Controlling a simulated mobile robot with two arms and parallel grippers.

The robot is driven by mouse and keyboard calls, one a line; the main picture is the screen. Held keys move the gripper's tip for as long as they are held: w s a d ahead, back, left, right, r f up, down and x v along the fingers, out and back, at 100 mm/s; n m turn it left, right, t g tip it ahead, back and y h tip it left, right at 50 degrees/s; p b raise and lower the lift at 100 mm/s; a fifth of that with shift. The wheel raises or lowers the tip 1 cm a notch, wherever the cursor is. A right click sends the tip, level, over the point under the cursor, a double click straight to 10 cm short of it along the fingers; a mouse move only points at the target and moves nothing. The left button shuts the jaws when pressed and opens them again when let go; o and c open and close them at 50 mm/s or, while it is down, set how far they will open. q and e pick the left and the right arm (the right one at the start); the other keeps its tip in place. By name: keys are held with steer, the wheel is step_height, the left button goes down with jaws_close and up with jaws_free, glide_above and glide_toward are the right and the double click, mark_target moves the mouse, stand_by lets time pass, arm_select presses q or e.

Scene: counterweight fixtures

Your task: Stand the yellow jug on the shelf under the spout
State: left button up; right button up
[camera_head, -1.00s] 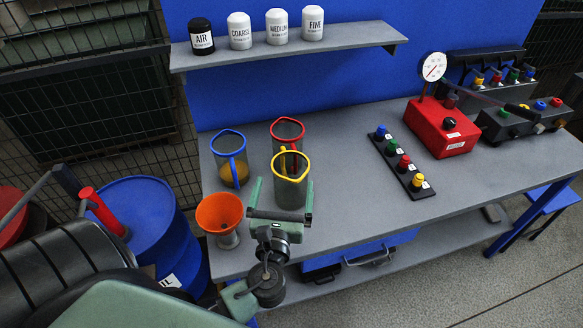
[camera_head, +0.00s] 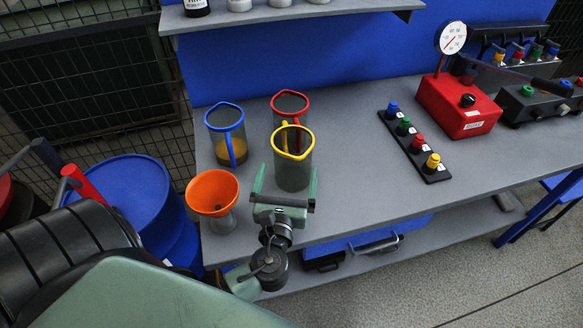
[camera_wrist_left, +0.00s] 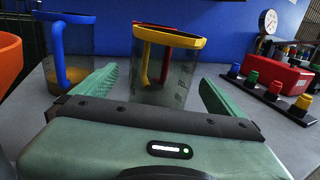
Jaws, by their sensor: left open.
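The yellow jug (camera_head: 292,172) is a clear container with a yellow rim and handle, upright on the grey workbench. In the left wrist view the yellow jug (camera_wrist_left: 172,84) stands just beyond and between my fingers. My left gripper (camera_head: 285,182) is open, its green fingers at either side of the jug's near side; I cannot tell whether they touch it. In the left wrist view the left gripper (camera_wrist_left: 160,88) shows both fingers spread. The upper shelf (camera_head: 300,17) is on the blue back wall. I see no clear spout. My right gripper is not in view.
The blue jug (camera_head: 239,155), holding amber liquid, stands left of the yellow jug. The red jug (camera_head: 290,101) stands close behind. An orange funnel (camera_head: 212,192) is near left. A button strip (camera_head: 412,145) and red gauge box (camera_head: 455,105) are right; bench between is clear.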

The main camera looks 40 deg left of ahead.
mark_target(295, 150)
arm_select(q)
step_height(295, 150, down, 3)
steer(key=shift+s+r+b, duration=0.1)
steer(key=shift+r+b, duration=0.1)
steer(key=shift+b, duration=0.55)
steer(key=shift+w+a+r, duration=0.1)
steer(key=shift+w+a, duration=0.05)
steer(key=shift+w, duration=0.35)
steer(key=p+x, duration=0.2)
steer(key=x, duration=0.4)
steer(key=shift+w, duration=0.55)
steer(key=shift+s, duration=0.1)
steer(key=c, duration=1.5)
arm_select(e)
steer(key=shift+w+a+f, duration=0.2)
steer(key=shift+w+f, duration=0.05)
